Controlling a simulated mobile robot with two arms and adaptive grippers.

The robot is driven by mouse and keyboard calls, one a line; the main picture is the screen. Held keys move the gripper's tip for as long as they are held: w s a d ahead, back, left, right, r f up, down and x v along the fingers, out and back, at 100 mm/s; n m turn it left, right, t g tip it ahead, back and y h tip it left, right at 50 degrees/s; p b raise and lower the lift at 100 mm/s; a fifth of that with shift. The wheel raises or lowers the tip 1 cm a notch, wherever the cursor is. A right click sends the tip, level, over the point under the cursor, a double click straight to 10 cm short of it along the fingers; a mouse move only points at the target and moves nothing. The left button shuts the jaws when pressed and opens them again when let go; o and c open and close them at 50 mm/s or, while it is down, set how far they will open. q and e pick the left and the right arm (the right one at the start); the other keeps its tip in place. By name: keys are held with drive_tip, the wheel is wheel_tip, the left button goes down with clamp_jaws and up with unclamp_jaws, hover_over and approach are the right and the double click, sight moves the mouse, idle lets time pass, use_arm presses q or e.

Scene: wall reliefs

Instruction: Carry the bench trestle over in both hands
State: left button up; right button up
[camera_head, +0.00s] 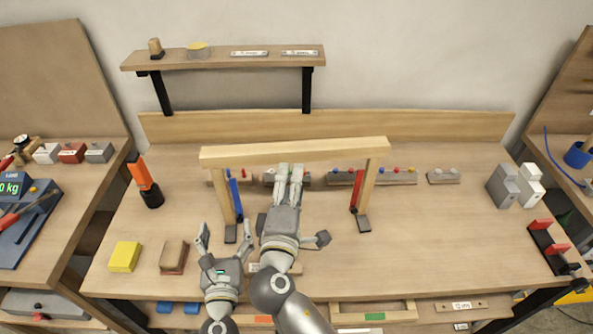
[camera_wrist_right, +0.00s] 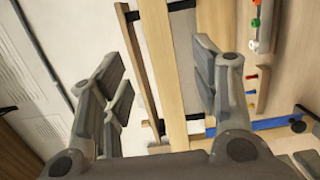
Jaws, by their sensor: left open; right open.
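The bench trestle stands upright mid-bench, its pale wooden top beam (camera_head: 330,148) on two legs with dark feet, a blue strip by the left leg and a red one by the right. My left gripper (camera_head: 226,236) is open and empty, low in front of the left leg. My right gripper (camera_head: 290,170) is open, its fingertips pointing up just in front of the beam's middle. In the right wrist view, a long pale wooden bar (camera_wrist_right: 162,70), apparently the beam, runs between the open fingers (camera_wrist_right: 160,88); I see no contact. My right arm hides part of the bench behind it.
A yellow block (camera_head: 125,257) and a brown block (camera_head: 174,256) lie front left. An orange-handled tool (camera_head: 143,178) stands behind them. Racks with coloured knobs (camera_head: 398,176) line the back. Grey blocks (camera_head: 503,186) and a red-jawed clamp (camera_head: 545,243) are at right. The right-centre bench is clear.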

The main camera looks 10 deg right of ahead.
sight(295, 156)
use_arm(q)
drive_tip(key=w+d, duration=0.1)
drive_tip(key=w, duration=0.9)
drive_tip(key=shift+d, duration=0.2)
use_arm(e)
drive_tip(key=x, duration=1)
drive_tip(key=shift+w+f, duration=0.1)
drive_tip(key=shift+w, duration=0.1)
use_arm(q)
drive_tip(key=shift+w, duration=0.1)
drive_tip(key=shift+c, duration=0.4)
use_arm(e)
drive_tip(key=shift+c, duration=0.5)
use_arm(q)
drive_tip(key=c, duration=1.2)
use_arm(e)
clamp_jaws()
use_arm(q)
clamp_jaws()
drive_tip(key=shift+r, duration=0.25)
use_arm(e)
drive_tip(key=shift+r, duration=0.2)
